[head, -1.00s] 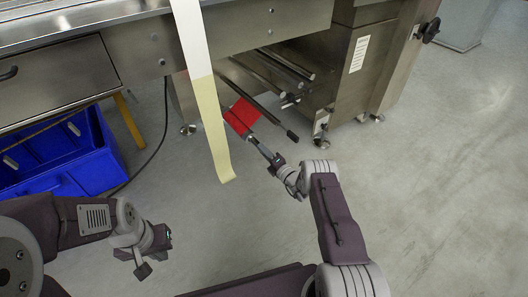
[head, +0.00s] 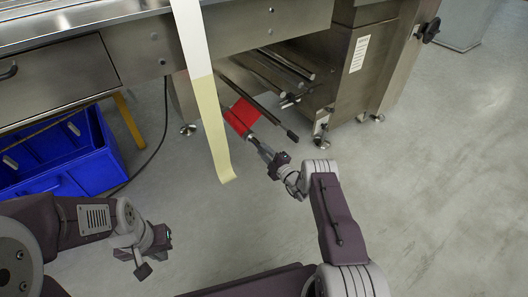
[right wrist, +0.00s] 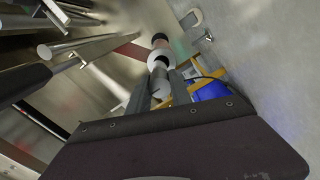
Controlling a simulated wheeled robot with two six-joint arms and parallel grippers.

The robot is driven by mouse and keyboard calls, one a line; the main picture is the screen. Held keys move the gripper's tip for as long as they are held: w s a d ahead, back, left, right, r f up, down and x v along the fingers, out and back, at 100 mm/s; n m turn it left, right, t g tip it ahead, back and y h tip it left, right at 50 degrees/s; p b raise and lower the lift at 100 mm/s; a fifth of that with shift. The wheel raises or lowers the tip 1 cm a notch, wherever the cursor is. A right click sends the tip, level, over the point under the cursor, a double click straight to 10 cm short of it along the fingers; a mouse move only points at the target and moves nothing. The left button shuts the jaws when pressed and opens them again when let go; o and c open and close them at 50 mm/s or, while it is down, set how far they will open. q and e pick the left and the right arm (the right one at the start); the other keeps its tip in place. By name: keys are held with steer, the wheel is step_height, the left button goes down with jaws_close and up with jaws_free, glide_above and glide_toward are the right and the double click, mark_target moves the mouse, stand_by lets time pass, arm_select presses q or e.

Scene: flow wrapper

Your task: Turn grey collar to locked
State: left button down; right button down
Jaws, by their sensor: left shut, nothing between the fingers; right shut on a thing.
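The grey collar (right wrist: 161,84) shows in the right wrist view as a short grey cylinder between my right gripper's fingers. Beyond it, on the same line, are a white round part (right wrist: 161,58) and a dark end. My right gripper (right wrist: 165,92) is shut on the collar. In the head view my right gripper (head: 262,148) reaches under the machine at the near end of a red part (head: 242,114); the collar is too small to make out there. My left gripper (head: 143,269) is shut and empty, low over the floor at the left. No lock marking is legible.
Metal rods (head: 285,70) and a dark-ended bar (head: 291,135) lie close beside my right gripper. A pale hanging strip (head: 212,120) is left of it. A blue crate (head: 95,160) stands under the bench. The floor at right is clear.

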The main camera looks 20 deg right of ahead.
steer(key=shift+f, duration=0.1)
stand_by(0.4)
steer(key=c, duration=1.2)
jaws_free()
steer(key=shift+o, duration=0.2)
steer(key=shift+s, duration=0.1)
steer(key=p+v, duration=0.6)
steer(key=v, duration=0.3)
